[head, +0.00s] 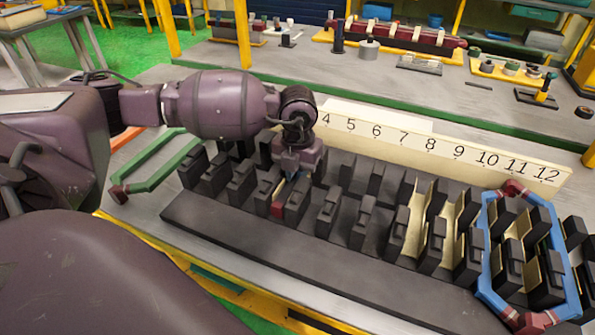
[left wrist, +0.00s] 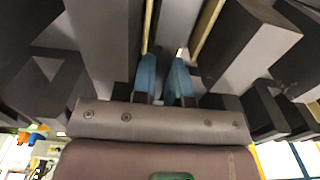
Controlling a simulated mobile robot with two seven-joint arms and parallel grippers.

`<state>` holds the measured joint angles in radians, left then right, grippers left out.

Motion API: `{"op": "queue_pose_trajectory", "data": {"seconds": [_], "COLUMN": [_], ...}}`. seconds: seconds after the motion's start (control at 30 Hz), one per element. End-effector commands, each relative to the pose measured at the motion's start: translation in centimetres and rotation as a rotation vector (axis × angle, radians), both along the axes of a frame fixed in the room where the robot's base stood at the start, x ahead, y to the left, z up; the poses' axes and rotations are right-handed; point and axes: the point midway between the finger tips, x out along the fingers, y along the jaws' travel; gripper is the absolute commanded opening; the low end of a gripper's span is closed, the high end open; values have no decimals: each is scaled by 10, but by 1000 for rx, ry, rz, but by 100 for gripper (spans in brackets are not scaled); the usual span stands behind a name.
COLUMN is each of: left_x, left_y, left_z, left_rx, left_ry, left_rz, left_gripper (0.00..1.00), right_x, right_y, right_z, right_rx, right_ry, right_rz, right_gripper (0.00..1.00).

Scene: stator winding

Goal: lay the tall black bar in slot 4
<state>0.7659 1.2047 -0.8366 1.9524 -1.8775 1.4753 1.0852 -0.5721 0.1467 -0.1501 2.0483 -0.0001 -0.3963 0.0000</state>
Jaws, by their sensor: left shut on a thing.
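The long dark stator block (head: 270,248) carries rows of black teeth with slots between them. A cream board (head: 420,142) behind it shows slot numbers, 4 being the leftmost visible. My left gripper (head: 290,170) points down among the teeth near number 4. In the left wrist view, its blue fingers (left wrist: 165,78) are close together between tall grey tooth walls. It is shut on the tall black bar, which is mostly hidden and hard to tell from the dark teeth. A dark red piece (head: 297,202) shows just below the gripper. My right gripper is out of view.
A blue coil with red corners (head: 484,240) sits around teeth at the right. A green coil frame (head: 157,165) lies left of the block. Cream liners (head: 414,222) line some right-hand slots. A back bench (head: 310,75) holds assorted parts.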

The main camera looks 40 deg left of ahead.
Motion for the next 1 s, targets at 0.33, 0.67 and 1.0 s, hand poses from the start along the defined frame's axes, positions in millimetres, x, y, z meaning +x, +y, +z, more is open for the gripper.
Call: {"op": "queue_pose_trajectory", "data": {"seconds": [0.33,0.67,1.0], "left_x": [0,0,0], "left_y": [0,0,0], "left_z": [-4,-6,-6], "left_rx": [0,-1,0], "left_ry": [-1,-1,0], "left_rz": [0,0,0], "left_gripper": [0,0,43], "right_x": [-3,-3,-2], "right_y": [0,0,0], "right_z": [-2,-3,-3], "right_rx": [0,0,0], "right_ry": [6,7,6], "right_rz": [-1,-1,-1], "right_gripper": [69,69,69]}}
